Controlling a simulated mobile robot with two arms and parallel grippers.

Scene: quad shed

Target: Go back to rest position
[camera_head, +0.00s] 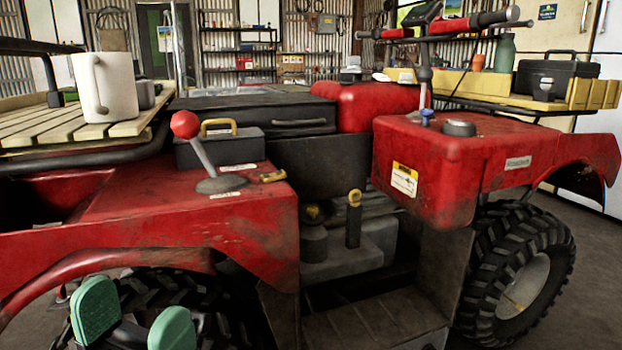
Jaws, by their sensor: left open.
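My left gripper (135,324) shows at the bottom left of the head view. Its two green finger pads stand apart with nothing between them, so it is open and empty. It is in front of the red quad (120,215), low beside the left fender and a dark tyre. My right gripper is not in the view.
A white mug (105,87) stands on the slatted wooden rack (40,128) at the left. A red-knobbed lever (186,126) rises from the fender. A black case (556,73) and a green bottle (505,52) are on the right rack. The footwell (375,318) is empty.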

